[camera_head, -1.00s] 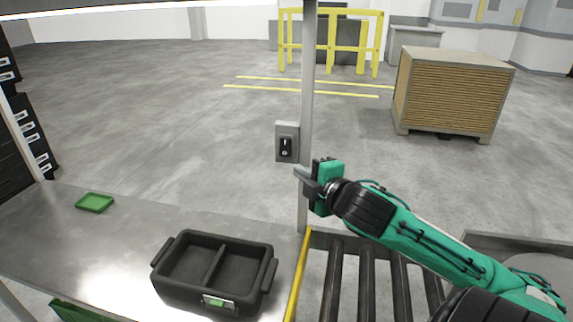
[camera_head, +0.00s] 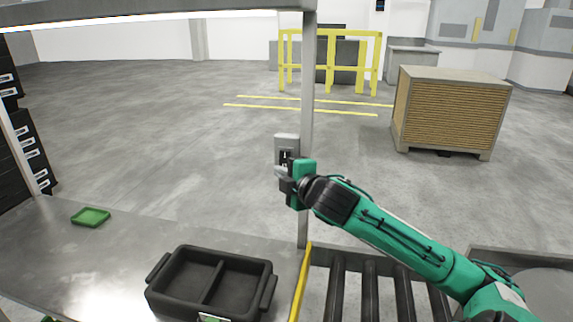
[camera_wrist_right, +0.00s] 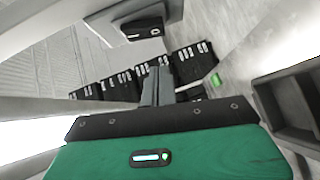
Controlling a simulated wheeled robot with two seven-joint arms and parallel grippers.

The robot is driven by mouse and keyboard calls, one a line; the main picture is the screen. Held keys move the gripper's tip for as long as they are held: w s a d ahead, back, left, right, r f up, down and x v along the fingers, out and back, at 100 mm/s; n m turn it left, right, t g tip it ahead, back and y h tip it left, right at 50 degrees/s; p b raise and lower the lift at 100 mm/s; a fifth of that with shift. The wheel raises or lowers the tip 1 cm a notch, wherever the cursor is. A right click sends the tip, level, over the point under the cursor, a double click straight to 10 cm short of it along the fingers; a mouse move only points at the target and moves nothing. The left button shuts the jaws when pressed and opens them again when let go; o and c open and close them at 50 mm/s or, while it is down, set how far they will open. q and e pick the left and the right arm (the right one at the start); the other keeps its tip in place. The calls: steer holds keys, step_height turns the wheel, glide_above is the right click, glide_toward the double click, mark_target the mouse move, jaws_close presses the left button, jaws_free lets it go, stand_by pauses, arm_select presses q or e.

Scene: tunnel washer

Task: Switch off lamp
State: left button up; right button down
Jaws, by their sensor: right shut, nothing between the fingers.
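A grey switch box (camera_head: 287,141) with a black rocker plate is fixed to the upright metal post; my gripper covers its lower part in the head view. It also shows at the top of the right wrist view (camera_wrist_right: 142,26). The lamp (camera_head: 150,15) is a bright lit strip under the overhead beam. My right gripper (camera_head: 281,171) is shut and empty, its fingertips in front of the lower part of the switch box; I cannot tell whether they touch it. The closed fingers (camera_wrist_right: 158,86) show below the box in the wrist view. My left gripper is not in view.
The metal post (camera_head: 307,110) stands right behind my right gripper. A black divided tray (camera_head: 211,283) and a green dish (camera_head: 91,217) are on the metal table (camera_head: 130,245). Rollers (camera_head: 368,290) lie right of the yellow edge. A wooden crate (camera_head: 450,112) stands behind on the floor.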

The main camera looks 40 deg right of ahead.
mark_target(282, 165)
steer(key=w+d, duration=0.1)
steer(key=w+d+f+p, duration=0.1)
steer(key=d, duration=0.1)
steer(key=shift+w, duration=0.1)
steer(key=b, duration=0.1)
steer(key=n+t+b, duration=0.1)
steer(key=b, duration=0.1)
steer(key=shift+w+d+f, duration=0.15)
steer(key=shift+d, duration=0.25)
stand_by(0.3)
